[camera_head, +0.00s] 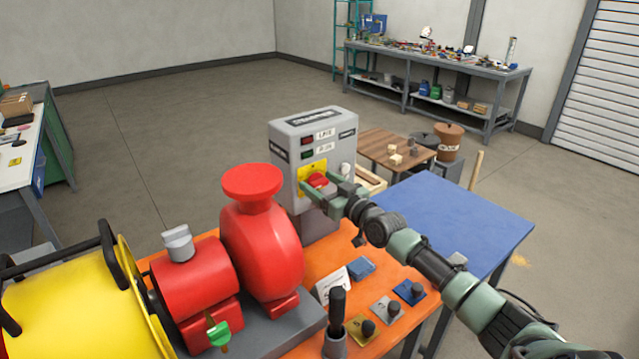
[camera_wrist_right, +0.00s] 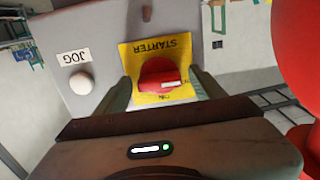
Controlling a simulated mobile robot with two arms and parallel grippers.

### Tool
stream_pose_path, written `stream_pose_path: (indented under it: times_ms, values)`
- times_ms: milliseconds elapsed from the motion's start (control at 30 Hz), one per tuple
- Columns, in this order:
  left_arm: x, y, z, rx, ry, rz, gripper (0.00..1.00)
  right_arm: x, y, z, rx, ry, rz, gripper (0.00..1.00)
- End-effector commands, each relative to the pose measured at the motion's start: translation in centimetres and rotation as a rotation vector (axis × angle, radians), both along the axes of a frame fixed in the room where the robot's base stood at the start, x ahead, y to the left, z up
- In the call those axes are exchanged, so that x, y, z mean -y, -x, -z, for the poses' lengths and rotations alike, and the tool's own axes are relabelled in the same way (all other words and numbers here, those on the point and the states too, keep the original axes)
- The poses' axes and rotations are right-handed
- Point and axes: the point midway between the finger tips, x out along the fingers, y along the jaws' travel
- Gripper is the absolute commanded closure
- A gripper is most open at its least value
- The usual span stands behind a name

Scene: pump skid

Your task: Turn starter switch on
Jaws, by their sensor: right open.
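The grey starter box (camera_head: 290,150) stands upright at the back of the orange table. Its starter switch is a red knob (camera_head: 317,180) on a yellow plate (camera_head: 308,169). In the right wrist view the knob (camera_wrist_right: 160,75) shows upside down on the yellow plate (camera_wrist_right: 145,55) marked STARTER, with a white mark on its right side. My right gripper (camera_head: 322,192) is open at the front of the box. In the wrist view its fingers (camera_wrist_right: 163,88) stand on either side of the knob, with contact unclear. My left gripper is out of view.
A white JOG button (camera_wrist_right: 80,81) sits beside the starter plate. The red pump (camera_head: 262,235) and yellow guard (camera_head: 75,305) stand left of the box. Small knobs on plates (camera_head: 388,309) and a black lever (camera_head: 337,312) are in front. A blue tabletop (camera_head: 465,215) lies to the right.

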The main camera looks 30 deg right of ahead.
Motion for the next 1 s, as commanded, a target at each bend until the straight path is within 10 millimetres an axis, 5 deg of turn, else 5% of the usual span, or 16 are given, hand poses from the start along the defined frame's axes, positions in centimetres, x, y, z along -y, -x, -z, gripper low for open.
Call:
stream_pose_path:
  times_ms: [333,567,1000]
  values:
    - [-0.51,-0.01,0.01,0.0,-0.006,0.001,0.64,-0.02,-0.49,0.01,0.0,0.0,0.001,0.31]
    - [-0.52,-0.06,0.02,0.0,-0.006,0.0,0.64,-0.02,-0.47,0.01,0.0,0.0,0.001,0.92]
    - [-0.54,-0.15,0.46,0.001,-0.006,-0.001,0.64,0.02,-0.46,0.11,-0.008,-0.094,0.0,0.93]
